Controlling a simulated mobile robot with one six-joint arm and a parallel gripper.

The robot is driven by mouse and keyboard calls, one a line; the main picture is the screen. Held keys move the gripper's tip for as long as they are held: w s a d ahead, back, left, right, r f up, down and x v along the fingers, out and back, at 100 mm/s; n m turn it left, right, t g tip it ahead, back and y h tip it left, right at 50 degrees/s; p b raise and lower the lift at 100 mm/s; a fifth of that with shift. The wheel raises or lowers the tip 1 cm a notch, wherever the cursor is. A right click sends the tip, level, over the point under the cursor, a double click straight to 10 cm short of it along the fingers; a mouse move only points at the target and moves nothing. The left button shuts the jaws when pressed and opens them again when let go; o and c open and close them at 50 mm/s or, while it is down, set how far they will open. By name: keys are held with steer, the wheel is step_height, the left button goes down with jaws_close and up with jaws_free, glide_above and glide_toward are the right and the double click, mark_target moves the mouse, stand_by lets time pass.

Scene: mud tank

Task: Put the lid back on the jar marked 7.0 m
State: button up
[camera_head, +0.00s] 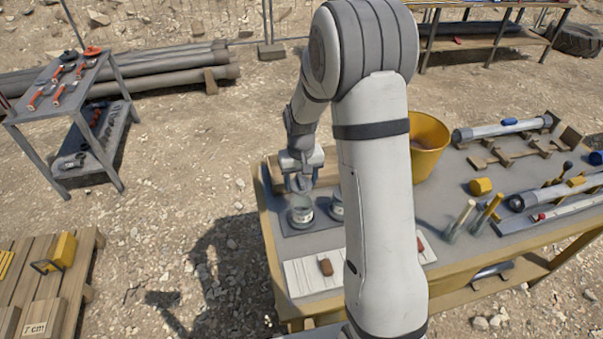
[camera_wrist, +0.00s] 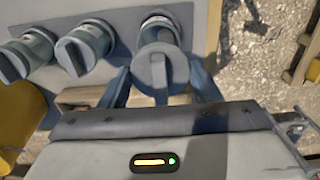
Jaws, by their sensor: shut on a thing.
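My gripper (camera_head: 300,183) (camera_wrist: 160,92) is shut on a grey round lid (camera_wrist: 153,82) with a raised bar handle. It holds the lid over the leftmost jar (camera_head: 301,217) on the table in the head view. That jar (camera_wrist: 160,22) shows just behind the lid in the wrist view. In the head view the jar's rim looks uncovered, with a small gap to the gripper. A second jar (camera_head: 336,210) is partly hidden by my arm. The wrist view shows two other jars (camera_wrist: 95,36) (camera_wrist: 36,42) with similar grey lids on. The jar labels are too small to read.
The jars stand on a dark mat (camera_head: 290,228) at the left end of the table. A white board (camera_head: 300,277) with a brown lump (camera_head: 326,266) lies in front. A yellow bucket (camera_head: 428,150) stands behind my arm. Tubes and tools fill the table's right side.

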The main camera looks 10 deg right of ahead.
steer(key=shift+d+f+b, duration=0.1)
steer(key=shift+f+b, duration=1.75)
steer(key=shift+f, duration=1.2)
steer(key=shift+s+b, duration=0.1)
steer(key=shift+b, duration=0.2)
steer(key=shift+f+b, duration=0.15)
steer(key=shift+b, duration=0.2)
stand_by(0.4)
steer(key=o, duration=1.4)
steer(key=shift+o, duration=0.2)
steer(key=shift+r+p, duration=2.05)
steer(key=shift+r, duration=1.55)
